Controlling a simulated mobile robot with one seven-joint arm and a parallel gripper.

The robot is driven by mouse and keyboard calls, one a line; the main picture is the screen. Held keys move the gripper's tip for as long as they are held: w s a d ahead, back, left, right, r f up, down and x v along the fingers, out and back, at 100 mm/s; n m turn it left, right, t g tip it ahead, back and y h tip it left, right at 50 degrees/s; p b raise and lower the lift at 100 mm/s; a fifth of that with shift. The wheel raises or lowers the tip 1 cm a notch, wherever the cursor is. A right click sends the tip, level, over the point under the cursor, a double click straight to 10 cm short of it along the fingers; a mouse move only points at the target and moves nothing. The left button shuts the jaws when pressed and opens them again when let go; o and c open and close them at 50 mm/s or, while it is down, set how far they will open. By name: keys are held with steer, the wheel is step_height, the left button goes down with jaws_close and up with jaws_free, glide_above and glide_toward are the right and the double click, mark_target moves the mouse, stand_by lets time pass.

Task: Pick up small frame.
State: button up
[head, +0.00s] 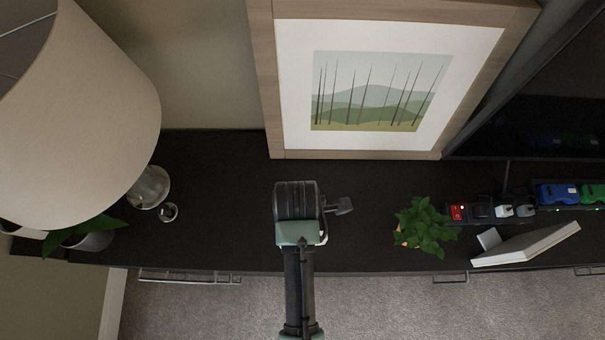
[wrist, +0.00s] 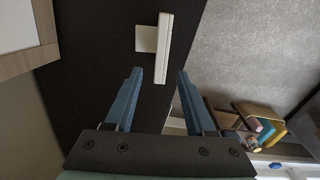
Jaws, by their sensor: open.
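The small frame (head: 527,244) is white and stands tilted near the front edge of the dark console, at the right of the head view. In the wrist view the small frame (wrist: 164,48) shows edge-on with its square back stand, beyond and partly between the fingertips in the picture. My gripper (head: 344,206) is over the middle of the console, left of the plant and well apart from the frame. In the wrist view its two blue fingers (wrist: 158,73) are spread with nothing held between them.
A green potted plant (head: 424,226) stands between my gripper and the small frame. Behind the frame are a power strip with plugs (head: 505,211) and a blue toy car (head: 557,194). A large framed picture (head: 272,85) leans at the back. A lamp (head: 80,110) stands left.

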steer(key=f, duration=0.7)
steer(key=shift+s, duration=0.2)
steer(key=f, duration=0.3)
steer(key=d+f, duration=0.1)
steer(key=shift+w+f, duration=0.2)
steer(key=shift+w, duration=0.05)
steer(key=shift+f, duration=0.4)
steer(key=shift+f, duration=0.25)
steer(key=shift+c, duration=0.2)
jaws_close()
